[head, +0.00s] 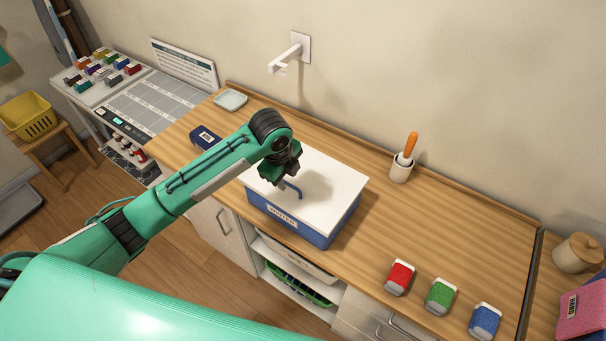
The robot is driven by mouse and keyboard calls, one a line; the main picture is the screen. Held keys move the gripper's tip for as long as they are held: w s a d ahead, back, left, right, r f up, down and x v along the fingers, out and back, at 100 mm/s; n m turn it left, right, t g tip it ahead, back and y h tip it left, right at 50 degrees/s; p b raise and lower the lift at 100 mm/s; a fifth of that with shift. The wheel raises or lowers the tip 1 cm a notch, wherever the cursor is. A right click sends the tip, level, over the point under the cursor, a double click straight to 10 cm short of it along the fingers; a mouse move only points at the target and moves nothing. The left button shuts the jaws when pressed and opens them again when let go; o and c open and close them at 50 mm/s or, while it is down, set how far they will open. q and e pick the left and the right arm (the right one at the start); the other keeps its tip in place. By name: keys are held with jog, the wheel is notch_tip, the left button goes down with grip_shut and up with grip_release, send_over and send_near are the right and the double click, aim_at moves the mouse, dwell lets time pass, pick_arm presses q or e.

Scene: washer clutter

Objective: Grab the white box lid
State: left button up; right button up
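The white box lid (329,191) lies flat on top of a blue box (318,233) with a label reading like "WINTER" on its front. The box stands on the wooden counter. A thin blue handle (293,187) shows on the lid. My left gripper (284,177) is over the left part of the lid, right by the handle, pointing down. Its dark fingers are small and partly hidden, so I cannot tell whether they are open or shut, or touch the handle. My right gripper is not in view.
Red (399,277), green (440,295) and blue (485,320) containers stand at the counter's front right. A white cup with an orange-handled tool (402,167) stands near the wall. A dark blue item (204,137) and a small dish (231,100) are at left.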

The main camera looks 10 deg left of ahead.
aim_at(288, 184)
pick_arm(q)
jog(key=shift+w+d+f+p, duration=0.15)
jog(key=shift+f+p, duration=0.15)
jog(key=shift+f, duration=0.5)
jog(key=shift+w+a+f+p, duration=0.1)
jog(key=shift+f+p, duration=0.15)
jog(key=shift+f, duration=0.55)
jog(key=shift+r, duration=0.1)
grip_shut()
